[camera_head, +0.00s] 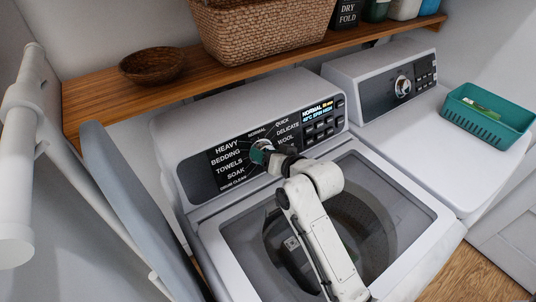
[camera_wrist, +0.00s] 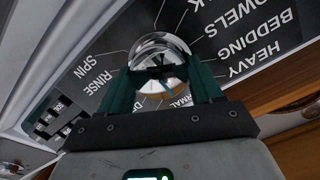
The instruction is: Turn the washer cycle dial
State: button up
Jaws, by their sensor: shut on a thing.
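The washer (camera_head: 190,150) stands in the middle of the head view, with a dark control panel (camera_head: 228,178) of printed cycle names. Its cycle dial is a shiny round chrome knob, seen clearly in the wrist view (camera_wrist: 160,50). In the head view my arm and gripper (camera_head: 263,152) largely cover the dial. In the wrist view my gripper (camera_wrist: 162,80) has its two dark green fingers on either side of the dial, shut on it. The panel lettering is upside down there. The dial's pointer position cannot be told.
A dryer (camera_head: 400,130) stands to the right with a teal basket (camera_head: 490,118) on top. A wooden shelf (camera_head: 100,95) behind holds a wicker basket (camera_head: 255,35) and a brown bowl (camera_head: 152,64). An ironing board (camera_head: 125,200) stands close at the washer's left.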

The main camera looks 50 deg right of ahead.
jog(key=o, duration=1.1)
jog(key=shift+c, duration=0.2)
jog(key=b+v, duration=0.2)
jog(key=v, duration=0.9)
jog(key=shift+w+f, duration=0.1)
jog(key=shift+w, duration=0.1)
jog(key=shift+p+x, duration=0.9)
jog(key=shift+x, duration=4.4)
